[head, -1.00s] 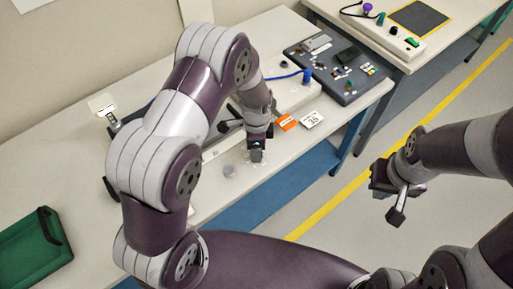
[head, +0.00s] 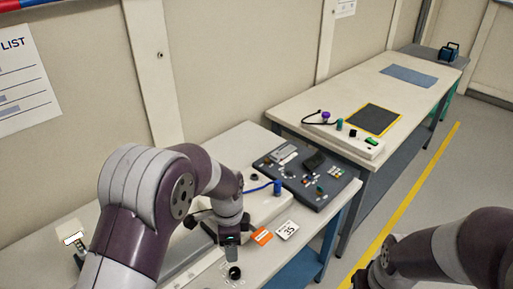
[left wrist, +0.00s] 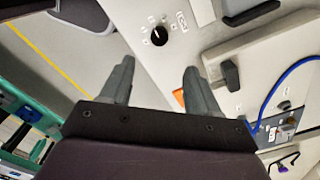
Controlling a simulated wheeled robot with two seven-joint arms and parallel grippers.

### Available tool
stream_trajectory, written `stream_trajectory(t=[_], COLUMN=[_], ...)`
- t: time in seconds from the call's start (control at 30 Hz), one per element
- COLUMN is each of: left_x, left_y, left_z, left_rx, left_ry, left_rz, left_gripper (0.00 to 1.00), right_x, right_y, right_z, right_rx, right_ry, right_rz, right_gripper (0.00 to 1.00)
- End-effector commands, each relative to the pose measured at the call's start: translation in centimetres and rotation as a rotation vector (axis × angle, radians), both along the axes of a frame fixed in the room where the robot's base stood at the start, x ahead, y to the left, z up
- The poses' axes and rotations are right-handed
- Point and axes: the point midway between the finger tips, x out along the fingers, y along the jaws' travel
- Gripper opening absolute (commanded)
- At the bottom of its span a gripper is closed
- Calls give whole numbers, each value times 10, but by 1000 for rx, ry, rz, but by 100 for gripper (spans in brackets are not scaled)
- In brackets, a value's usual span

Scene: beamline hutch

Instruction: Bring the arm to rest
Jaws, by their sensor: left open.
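My left arm comes in from the left in the head view, bent at the elbow, with its gripper (head: 230,238) pointing down over the near bench. In the left wrist view the two fingers of this gripper (left wrist: 158,80) stand well apart with nothing between them. A black knob (left wrist: 159,36) on a pale panel shows beyond the fingers; a black knob (head: 234,272) also shows just below the gripper in the head view. My right arm reaches in at the lower right. Its gripper is mostly cut off by the bottom edge, so its fingers cannot be made out.
An orange tag (head: 262,236) and a white card marked 35 (head: 287,229) lie right of the left gripper. A dark equipment board (head: 318,190) and a blue cable (head: 258,187) are behind. A farther bench (head: 300,108) has a black mat (head: 374,119). A yellow line (head: 410,190) crosses the floor.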

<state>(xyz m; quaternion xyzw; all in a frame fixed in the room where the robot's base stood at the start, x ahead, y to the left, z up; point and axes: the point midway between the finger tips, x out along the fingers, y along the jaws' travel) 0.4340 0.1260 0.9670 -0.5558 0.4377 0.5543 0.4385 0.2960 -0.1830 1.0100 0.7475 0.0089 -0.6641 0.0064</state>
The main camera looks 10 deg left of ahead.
Motion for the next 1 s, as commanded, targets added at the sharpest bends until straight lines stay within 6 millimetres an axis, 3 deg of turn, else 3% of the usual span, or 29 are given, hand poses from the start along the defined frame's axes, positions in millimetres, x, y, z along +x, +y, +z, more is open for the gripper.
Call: stream_trajectory(t=[0.07, 0.17, 0.27, 0.4, 0.5, 0.6, 1.0], left_x=[0, -4, -36, -92, -125, -142, -139], left_y=[0, 1, 9, 32, 45, 53, 56], left_z=[0, -5, -5, 15, 27, 37, 43], left_rx=[-1, -3, -4, -29, -53, -69, -85], left_ry=[-1, -8, -2, -32, -54, -77, -96], left_rz=[33, 224, 578, 1072, 1262, 1303, 1313], left_gripper=[61, 61, 61, 61, 61, 61, 61], right_x=[0, 0, 0, 0, 0, 0, 0], right_y=[0, 0, 0, 0, 0, 0, 0], right_z=[0, 0, 0, 0, 0, 0, 0], right_rx=[0, 0, 0, 0, 0, 0, 0], right_ry=[0, 0, 0, 0, 0, 0, 0], right_rz=[0, 0, 0, 0, 0, 0, 0], right_gripper=[0, 0, 0, 0, 0, 0, 0])
